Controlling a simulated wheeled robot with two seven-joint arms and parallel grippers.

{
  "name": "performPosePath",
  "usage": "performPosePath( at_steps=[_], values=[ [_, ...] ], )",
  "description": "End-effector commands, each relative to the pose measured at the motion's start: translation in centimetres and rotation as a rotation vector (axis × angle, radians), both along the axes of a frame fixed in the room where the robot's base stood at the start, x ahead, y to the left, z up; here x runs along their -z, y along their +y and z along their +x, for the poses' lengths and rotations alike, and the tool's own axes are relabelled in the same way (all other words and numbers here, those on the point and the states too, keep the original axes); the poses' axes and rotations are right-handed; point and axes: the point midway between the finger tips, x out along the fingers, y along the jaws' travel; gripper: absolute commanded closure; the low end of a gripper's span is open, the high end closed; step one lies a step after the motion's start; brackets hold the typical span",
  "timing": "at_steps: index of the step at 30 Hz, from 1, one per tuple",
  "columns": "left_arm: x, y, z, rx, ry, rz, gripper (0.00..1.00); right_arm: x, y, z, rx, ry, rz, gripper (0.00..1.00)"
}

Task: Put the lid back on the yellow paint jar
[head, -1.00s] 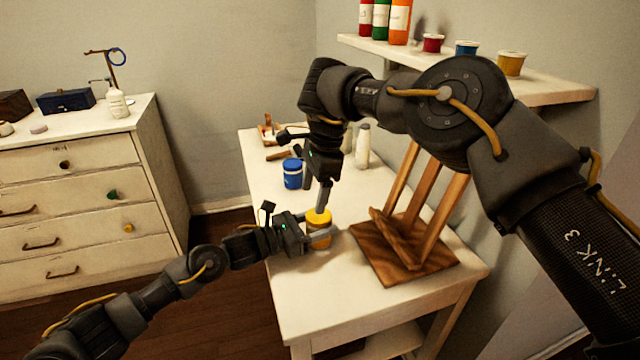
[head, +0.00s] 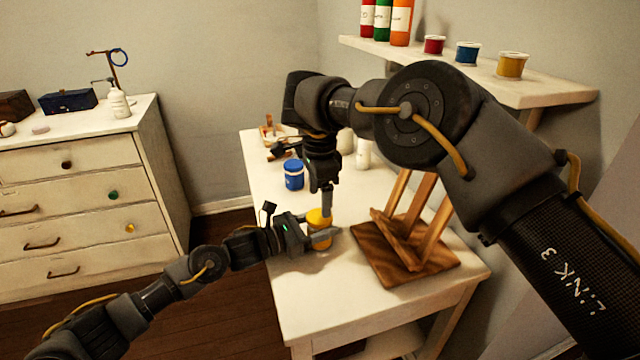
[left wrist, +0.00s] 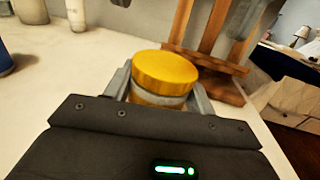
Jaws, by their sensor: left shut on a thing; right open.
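The yellow paint jar (head: 320,242) stands near the front of the white table. My left gripper (head: 322,235) is shut around its body from the left. In the left wrist view, the yellow lid (left wrist: 165,70) sits flat on top of the jar, with a pale band (left wrist: 158,100) below it between my grey fingers. The lid also shows in the head view (head: 314,216). My right gripper (head: 327,203) is open and points down, its fingers right at the lid's far right side; whether they touch it I cannot tell.
A blue jar (head: 293,175) stands behind on the table (head: 300,290). A wooden easel (head: 400,262) stands close to the right. White bottles (head: 362,154) are behind my right arm. A shelf (head: 555,90) with paints hangs above. The front left of the table is clear.

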Motion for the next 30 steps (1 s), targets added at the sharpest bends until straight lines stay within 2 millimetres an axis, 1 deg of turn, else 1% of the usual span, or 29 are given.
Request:
performPosePath(
  at_steps=[1, 3, 9, 15, 22, 30],
  values=[
    [0.0, 0.0, 0.0, 0.0, 0.0, 0.0, 1.0, 1.1, 0.1, -0.1, 0.002, 0.006, 0.001, 0.27],
    [0.0, 0.0, 0.0, 0.0, 0.0, 0.0, 1.0, 2.0, 0.1, -0.1, 0.0, 0.005, 0.003, 0.27],
    [0.0, 0.0, 0.0, 0.0, 0.0, 0.0, 1.0, 4.1, 0.1, 0.0, 0.001, 0.003, 0.002, 0.27],
    [0.0, 0.0, 0.0, 0.0, 0.0, 0.0, 1.0, 4.7, 0.0, 0.0, 0.001, 0.0, 0.0, 0.27],
    [0.0, 0.0, 0.0, 0.0, 0.0, 0.0, 1.0, 4.8, 0.0, 0.0, 0.001, 0.0, 0.0, 0.27],
    [0.0, 0.0, 0.0, 0.0, 0.0, 0.0, 1.0, 4.7, 0.0, 0.0, 0.001, 0.0, 0.0, 0.63]
  ],
)
